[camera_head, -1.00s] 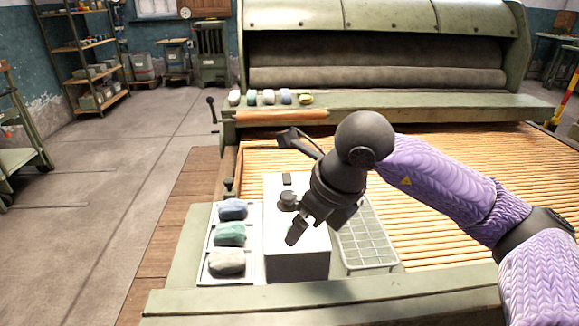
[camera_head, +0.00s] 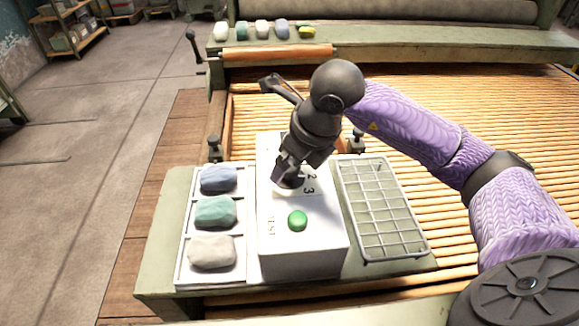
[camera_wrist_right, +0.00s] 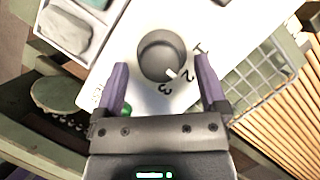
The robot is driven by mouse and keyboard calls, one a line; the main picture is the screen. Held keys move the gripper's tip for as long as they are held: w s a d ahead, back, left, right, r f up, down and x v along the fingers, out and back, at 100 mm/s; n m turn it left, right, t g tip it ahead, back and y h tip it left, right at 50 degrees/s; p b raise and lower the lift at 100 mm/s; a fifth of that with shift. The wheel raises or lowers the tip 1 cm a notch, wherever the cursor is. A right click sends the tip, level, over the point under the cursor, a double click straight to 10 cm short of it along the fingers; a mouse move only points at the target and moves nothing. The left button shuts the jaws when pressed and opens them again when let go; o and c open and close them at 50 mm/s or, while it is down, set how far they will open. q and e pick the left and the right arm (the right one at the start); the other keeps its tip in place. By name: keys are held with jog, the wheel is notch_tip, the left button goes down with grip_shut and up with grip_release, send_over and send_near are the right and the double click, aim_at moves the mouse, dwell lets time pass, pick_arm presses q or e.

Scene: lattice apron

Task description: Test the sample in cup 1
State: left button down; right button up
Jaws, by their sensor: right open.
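The white test box (camera_head: 300,255) has a green button (camera_head: 297,220) beside the word TEST. Its round grey dial knob (camera_wrist_right: 162,52) has the numerals 1, 2 and 3 around it. The knob's pale pointer faces near the 2; I cannot tell whether exactly. My right gripper (camera_head: 284,176) is open over the dial; in the wrist view (camera_wrist_right: 160,67) its fingers lie on either side of the knob, contact unclear. Left of the box, a white tray (camera_head: 184,268) holds a blue lump (camera_head: 218,179), a teal lump (camera_head: 215,212) and a grey lump (camera_head: 212,251). No cup numbers are readable there.
A wire basket (camera_head: 385,210), seemingly empty, stands right of the box. Several coloured lumps sit on the green ledge (camera_head: 420,45) at the back, above a wooden roller (camera_head: 278,53). The slatted wooden bed (camera_head: 500,110) is clear beyond my arm.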

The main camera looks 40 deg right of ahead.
jog(key=shift+w+f, duration=0.1)
jog(key=shift+f, duration=0.2)
jog(key=shift+r, duration=0.1)
jog(key=c, duration=0.3)
grip_shut()
pick_arm(q)
jog(key=shift+w+d+f, duration=0.15)
jog(key=shift+w, duration=0.1)
